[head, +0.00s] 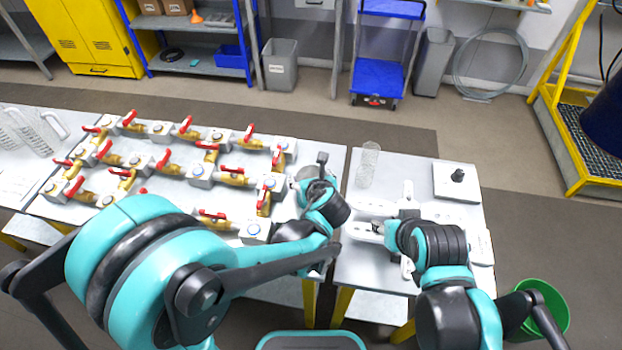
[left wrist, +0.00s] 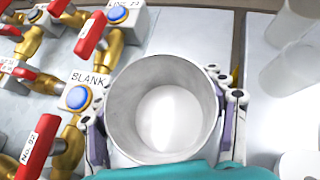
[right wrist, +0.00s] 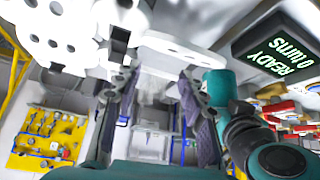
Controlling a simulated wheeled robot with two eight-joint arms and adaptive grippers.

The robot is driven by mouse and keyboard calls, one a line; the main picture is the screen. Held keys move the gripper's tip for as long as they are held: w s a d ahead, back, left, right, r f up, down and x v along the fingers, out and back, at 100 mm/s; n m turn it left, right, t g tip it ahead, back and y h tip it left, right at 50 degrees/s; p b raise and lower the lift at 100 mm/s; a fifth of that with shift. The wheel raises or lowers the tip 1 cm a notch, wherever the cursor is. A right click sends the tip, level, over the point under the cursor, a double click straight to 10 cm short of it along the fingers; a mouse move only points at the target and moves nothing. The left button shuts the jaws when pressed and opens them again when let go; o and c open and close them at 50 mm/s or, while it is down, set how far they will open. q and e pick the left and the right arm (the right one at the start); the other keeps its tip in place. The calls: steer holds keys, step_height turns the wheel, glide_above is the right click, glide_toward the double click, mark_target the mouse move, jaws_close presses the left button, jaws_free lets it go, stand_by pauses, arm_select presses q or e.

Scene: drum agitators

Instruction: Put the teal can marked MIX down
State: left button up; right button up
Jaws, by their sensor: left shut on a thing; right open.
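My left gripper (left wrist: 165,118) is shut on a can (left wrist: 163,100), with one finger on each side. The can is upright, with its round mouth and pale grey inside facing the left wrist camera. Its outer side and any MIX mark are hidden. In the head view my left gripper (head: 320,192) is by the right edge of the valve table, and only a grey bit of the can (head: 303,173) shows. My right gripper (right wrist: 155,105) is open and empty, near white machine parts (head: 375,207) on the right table.
The left table carries rows of brass pipes with red-handled valves (head: 165,160). A BLANK button block (left wrist: 77,97) is close left of the can. Clear beakers (head: 367,165) stand on the right table (head: 400,165). A READY, 0 turns display (right wrist: 275,50) is near my right gripper.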

arm_select(q)
steer(key=shift+w, duration=0.1)
arm_select(e)
steer(key=shift+w, duration=0.1)
arm_select(q)
steer(key=shift+a, duration=0.15)
arm_select(e)
steer(key=shift+a, duration=0.15)
arm_select(q)
steer(key=shift+f, duration=0.1)
arm_select(e)
steer(key=shift+f, duration=0.1)
arm_select(q)
steer(key=o, duration=1.6)
steer(key=shift+c, duration=0.2)
steer(key=shift+s+r+p, duration=0.25)
steer(key=shift+r+p, duration=0.05)
steer(key=shift+r, duration=0.05)
arm_select(e)
steer(key=shift+r, duration=0.3)
arm_select(q)
steer(key=p+v, duration=0.3)
steer(key=v, duration=0.8)
steer(key=shift+s, duration=0.3)
arm_select(e)
step_height(320, 180, up, 4)
steer(key=shift+f, duration=0.25)
